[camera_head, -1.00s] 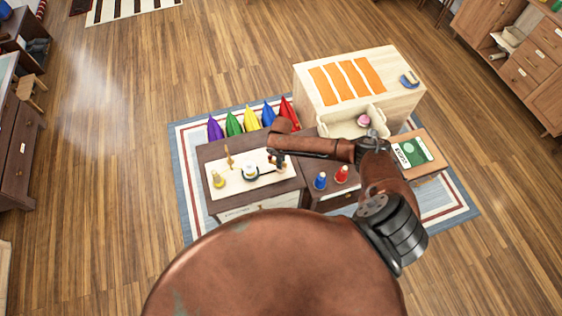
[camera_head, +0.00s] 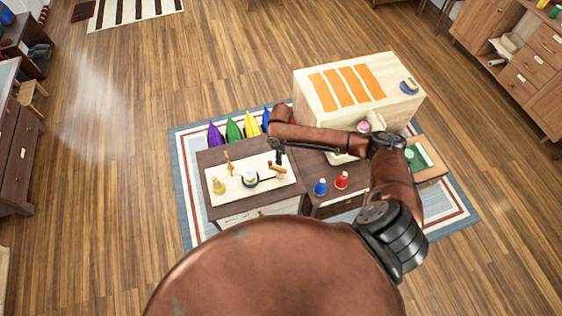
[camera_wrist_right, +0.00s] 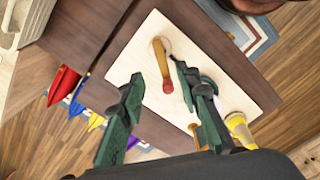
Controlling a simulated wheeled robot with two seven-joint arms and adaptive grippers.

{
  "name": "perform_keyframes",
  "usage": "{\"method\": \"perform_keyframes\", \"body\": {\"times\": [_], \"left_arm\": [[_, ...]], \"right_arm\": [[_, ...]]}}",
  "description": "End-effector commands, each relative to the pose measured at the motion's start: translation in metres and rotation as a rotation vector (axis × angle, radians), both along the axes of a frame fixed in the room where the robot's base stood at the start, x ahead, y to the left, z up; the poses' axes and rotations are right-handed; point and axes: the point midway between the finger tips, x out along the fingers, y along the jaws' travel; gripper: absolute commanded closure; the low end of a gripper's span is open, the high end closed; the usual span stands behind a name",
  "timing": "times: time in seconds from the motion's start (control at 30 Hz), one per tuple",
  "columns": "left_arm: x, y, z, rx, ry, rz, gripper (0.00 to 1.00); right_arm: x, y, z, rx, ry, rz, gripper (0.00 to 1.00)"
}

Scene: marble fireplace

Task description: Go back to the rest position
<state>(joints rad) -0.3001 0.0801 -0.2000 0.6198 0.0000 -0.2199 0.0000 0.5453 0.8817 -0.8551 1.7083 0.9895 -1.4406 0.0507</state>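My right gripper (camera_head: 279,157) hangs over the right part of a white board (camera_head: 236,198) on a dark brown table. In the right wrist view its two dark fingers (camera_wrist_right: 159,76) are spread apart. A wooden peg with a red tip (camera_wrist_right: 164,70) shows between the fingertips, and nothing appears gripped. In the head view the red-tipped peg (camera_head: 277,169) sits just below the gripper. My left gripper is not in view.
The board also bears a yellow cone piece (camera_head: 218,186), a ringed piece (camera_head: 250,178) and a wooden peg (camera_head: 228,164). Blue (camera_head: 320,187) and red (camera_head: 342,180) pieces stand right of it. A light wooden box (camera_head: 400,99) stands behind.

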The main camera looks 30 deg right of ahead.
Motion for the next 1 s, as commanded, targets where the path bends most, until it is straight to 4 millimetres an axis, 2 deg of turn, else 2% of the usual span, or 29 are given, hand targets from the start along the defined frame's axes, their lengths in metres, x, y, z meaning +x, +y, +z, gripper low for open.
{"method": "perform_keyframes", "body": {"times": [0.2,0.77,0.87,1.0], "left_arm": [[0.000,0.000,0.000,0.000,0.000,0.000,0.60],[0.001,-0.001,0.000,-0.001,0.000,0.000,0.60],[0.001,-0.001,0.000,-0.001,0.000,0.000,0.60],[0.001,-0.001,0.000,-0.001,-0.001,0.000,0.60]], "right_arm": [[0.000,0.000,0.014,-0.001,0.000,0.000,0.70],[-0.001,0.002,0.014,0.001,0.000,0.002,0.70],[-0.011,0.016,0.006,0.020,-0.002,0.015,0.70],[-0.044,0.063,-0.014,0.091,-0.029,0.044,0.70]]}}
